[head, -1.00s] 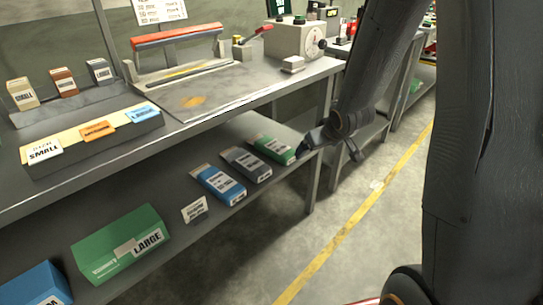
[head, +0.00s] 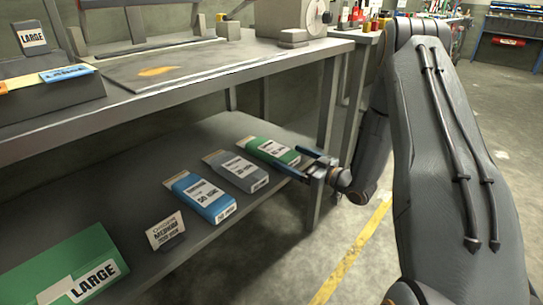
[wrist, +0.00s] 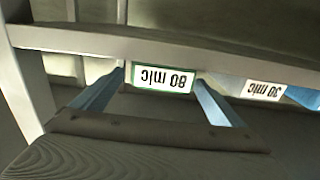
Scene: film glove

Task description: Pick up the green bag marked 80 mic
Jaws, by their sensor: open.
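The green bag (head: 268,148) lies flat on the lower shelf, the rightmost of a row of three bags in the head view. In the wrist view its white end label (wrist: 164,79) reads "80 mic" upside down. My gripper (head: 299,162) is open at the near right end of the bag. In the wrist view its two blue fingers point at the label, one on each side of it. I cannot tell whether the fingers touch the bag. Most of the bag's length is hidden in the wrist view.
A grey bag (head: 236,171) lies just left of the green one, and a blue bag (head: 199,196) beyond it. A "Medium" sign (head: 166,230) and a green "Large" box (head: 62,262) are further left. The upper tabletop (head: 225,60) overhangs the shelf. A table leg stands behind my gripper.

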